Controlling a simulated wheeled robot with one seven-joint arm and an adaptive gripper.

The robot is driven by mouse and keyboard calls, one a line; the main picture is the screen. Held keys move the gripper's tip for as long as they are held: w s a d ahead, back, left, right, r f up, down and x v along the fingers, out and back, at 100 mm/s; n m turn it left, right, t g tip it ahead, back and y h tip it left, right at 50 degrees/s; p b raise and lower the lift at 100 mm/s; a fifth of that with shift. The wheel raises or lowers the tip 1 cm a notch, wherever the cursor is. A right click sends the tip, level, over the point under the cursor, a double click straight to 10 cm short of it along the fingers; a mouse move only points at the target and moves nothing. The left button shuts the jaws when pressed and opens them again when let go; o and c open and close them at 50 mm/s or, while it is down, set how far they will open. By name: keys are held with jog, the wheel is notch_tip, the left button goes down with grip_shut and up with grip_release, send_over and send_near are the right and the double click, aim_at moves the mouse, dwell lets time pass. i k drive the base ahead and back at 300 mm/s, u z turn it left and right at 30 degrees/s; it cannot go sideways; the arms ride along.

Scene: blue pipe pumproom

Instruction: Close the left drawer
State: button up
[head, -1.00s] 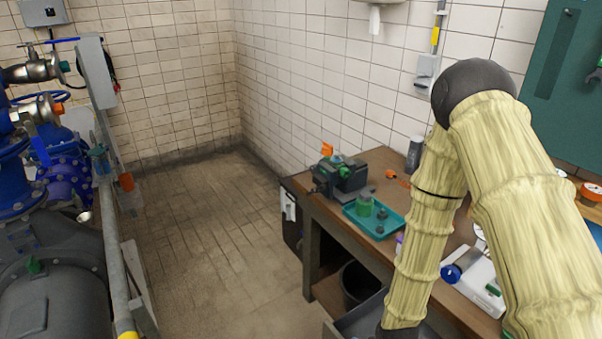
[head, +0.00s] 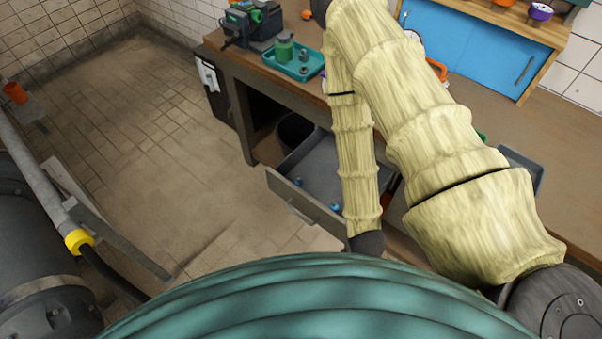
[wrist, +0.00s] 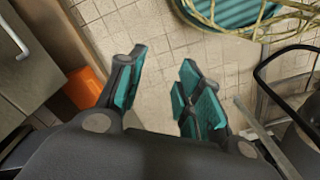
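The left drawer (head: 302,204) is a grey tray-like drawer under the workbench. It stands pulled out, with small blue items inside. My arm crosses in front of its right part in the head view, and its right end is hidden. My gripper's fingers show in the wrist view (wrist: 162,82), spread apart with teal pads and nothing between them. The gripper points at the tiled floor. In the head view the gripper is hidden behind my arm and body. A grey metal front with a bar handle (wrist: 14,38) is at the wrist view's upper left; I cannot tell if it is this drawer.
The wooden workbench (head: 500,130) carries a teal tray (head: 303,71), a dark vise (head: 250,22) and a blue cabinet (head: 470,45). A dark bucket (head: 294,132) stands below. A pipe with a yellow collar (head: 79,242) is at left. Floor between is clear.

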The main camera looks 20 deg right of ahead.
aim_at(315, 161)
jog(key=z, duration=0.9)
jog(key=k, duration=0.6)
jog(key=u, duration=0.2)
